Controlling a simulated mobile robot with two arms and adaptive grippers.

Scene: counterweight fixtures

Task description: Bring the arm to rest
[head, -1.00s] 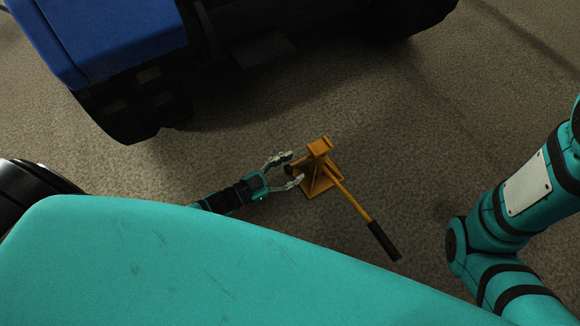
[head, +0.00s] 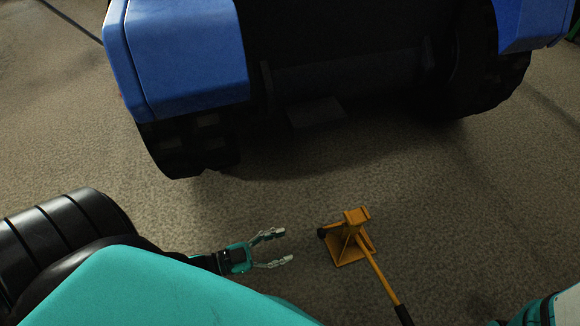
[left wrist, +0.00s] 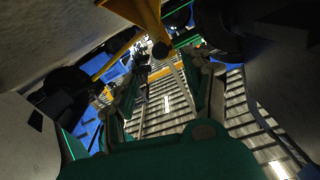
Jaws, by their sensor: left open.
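My left gripper (head: 276,248) is open and empty in the head view, with its fingers pointing right. An orange jack (head: 350,238) with a black-tipped handle stands on the floor just to the right of the fingertips, with a gap between them. The handle slants down to the lower right. In the left wrist view, the gripper's fingers (left wrist: 165,90) are spread, and an orange part, probably of the jack (left wrist: 148,14), shows at the top. Only a bit of my right arm shows at the lower right of the head view; its gripper is out of view.
A large blue vehicle (head: 185,55) with black wheels (head: 190,145) stands at the top of the head view. Carpet-like floor (head: 440,190) lies clear between it and the jack, and to the right.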

